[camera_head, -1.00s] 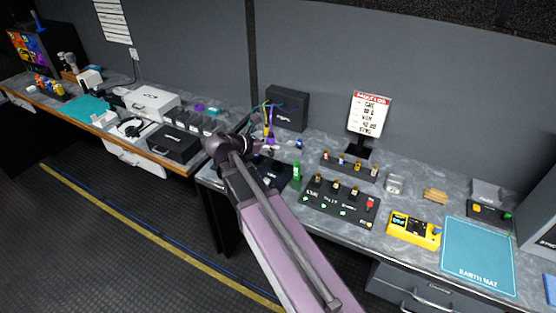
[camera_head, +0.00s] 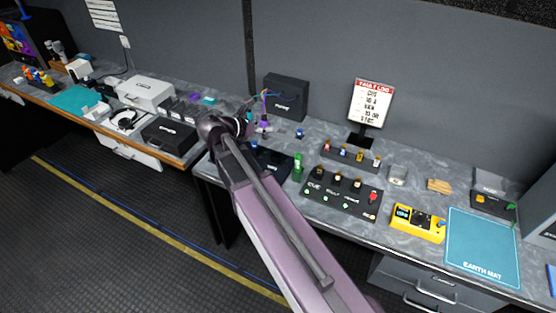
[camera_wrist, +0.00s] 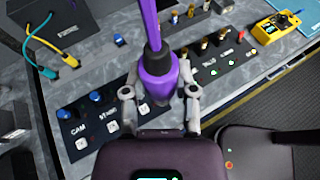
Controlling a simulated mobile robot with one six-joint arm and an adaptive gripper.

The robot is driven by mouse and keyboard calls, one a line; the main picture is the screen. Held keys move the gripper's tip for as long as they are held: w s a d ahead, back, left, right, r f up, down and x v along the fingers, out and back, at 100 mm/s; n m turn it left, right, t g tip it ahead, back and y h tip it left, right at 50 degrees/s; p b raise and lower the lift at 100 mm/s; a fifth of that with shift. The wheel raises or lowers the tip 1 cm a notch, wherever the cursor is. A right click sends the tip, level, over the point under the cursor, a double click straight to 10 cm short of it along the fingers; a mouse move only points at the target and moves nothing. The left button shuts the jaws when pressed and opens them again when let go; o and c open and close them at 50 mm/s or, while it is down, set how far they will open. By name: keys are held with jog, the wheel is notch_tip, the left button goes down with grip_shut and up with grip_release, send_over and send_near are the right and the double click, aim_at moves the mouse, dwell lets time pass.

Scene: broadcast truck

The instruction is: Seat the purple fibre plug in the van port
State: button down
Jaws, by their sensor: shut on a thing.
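The purple fibre plug (camera_wrist: 158,72) is in the jaws of my gripper (camera_wrist: 160,98), its purple cable running to the top of the wrist view. In the head view the purple plug (camera_head: 264,124) shows small, beside my wrist. Under the plug in the wrist view is a black panel (camera_wrist: 68,112) with labels reading CAM and, less clearly, STUDIO, with blue round parts and white squares. The plug appears above the panel, not clearly touching it. No port marked VAN can be read; the panel's right part is hidden by plug and gripper.
A black box (camera_head: 286,96) with coloured cables stands behind. To the right are a green bottle-like item (camera_head: 298,167), a black button panel (camera_head: 340,194), a yellow meter (camera_head: 418,224) and a blue mat (camera_head: 482,245).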

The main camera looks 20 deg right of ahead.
jog(key=s+d+f+b, duration=0.1)
jog(key=d+f+b, duration=0.3)
jog(key=f+b, duration=0.6)
jog(key=s+d+f+m+g+b, duration=0.1)
jog(key=d+f+b, duration=0.2)
jog(key=f+b, duration=0.8)
jog(key=shift+s+d+f+b, duration=0.3)
jog(key=shift+d, duration=0.05)
jog(key=shift+w, duration=0.1)
jog(key=w, duration=0.4)
jog(key=w+d+f+b, duration=0.1)
jog(key=w, duration=0.4)
jog(key=w+d, duration=0.1)
jog(key=w, duration=0.4)
jog(key=shift+w+d+f, duration=0.15)
jog(key=shift+d+f, duration=0.05)
jog(key=shift+d, duration=0.05)
jog(key=shift+w, duration=0.25)
jog(key=shift+w+d+f+b, duration=0.1)
jog(key=shift+w+f+b, duration=0.35)
jog(key=shift+b, duration=0.2)
jog(key=shift+s+f+b, duration=0.1)
jog(key=shift+f+b, duration=1.3)
